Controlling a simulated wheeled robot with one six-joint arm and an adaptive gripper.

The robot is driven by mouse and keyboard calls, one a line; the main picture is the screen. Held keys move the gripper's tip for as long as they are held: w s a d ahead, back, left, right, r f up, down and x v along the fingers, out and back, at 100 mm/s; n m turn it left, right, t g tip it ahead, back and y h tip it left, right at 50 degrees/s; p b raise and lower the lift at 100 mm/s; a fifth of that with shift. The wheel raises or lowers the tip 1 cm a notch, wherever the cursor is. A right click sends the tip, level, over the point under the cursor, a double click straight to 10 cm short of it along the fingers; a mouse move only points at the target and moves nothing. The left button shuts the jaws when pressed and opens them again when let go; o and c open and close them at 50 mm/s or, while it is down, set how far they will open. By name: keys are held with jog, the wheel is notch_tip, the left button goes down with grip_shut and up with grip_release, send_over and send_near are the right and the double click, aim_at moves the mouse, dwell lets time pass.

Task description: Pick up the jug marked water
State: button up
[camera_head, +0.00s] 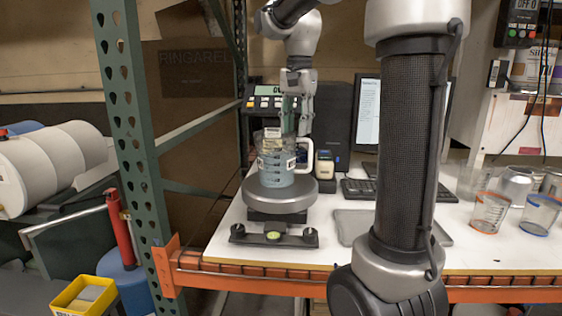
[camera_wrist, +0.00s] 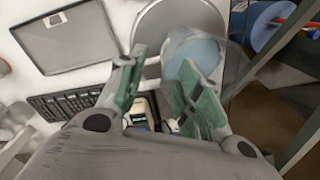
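A clear jug (camera_head: 275,165) with pale blue liquid stands upright on the round grey plate of a scale (camera_head: 280,196). Its white handle (camera_head: 308,155) is on its right side. A small label shows on the jug, too small to read. In the wrist view, the jug (camera_wrist: 193,58) is at the upper middle, partly hidden by a finger. My gripper (camera_head: 296,130) is at the jug's handle side, near its rim. In the wrist view, my gripper (camera_wrist: 162,60) has its green-padded fingers apart. Nothing is clearly held between them; I cannot tell whether they touch the jug.
A small yellowish container (camera_head: 325,165) stands just behind the handle. A scale display (camera_head: 268,95), monitor (camera_head: 367,112) and keyboard (camera_head: 358,189) are behind. A flat grey tray (camera_head: 352,226) lies right of the scale. Several empty cups (camera_head: 490,212) stand at right. A green rack post (camera_head: 135,130) is at left.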

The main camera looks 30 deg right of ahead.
aim_at(292, 151)
notch_tip(292, 151, down, 7)
jog(key=w, duration=0.1)
jog(key=shift+a+f, duration=0.2)
grip_shut()
jog(key=shift+w, duration=0.1)
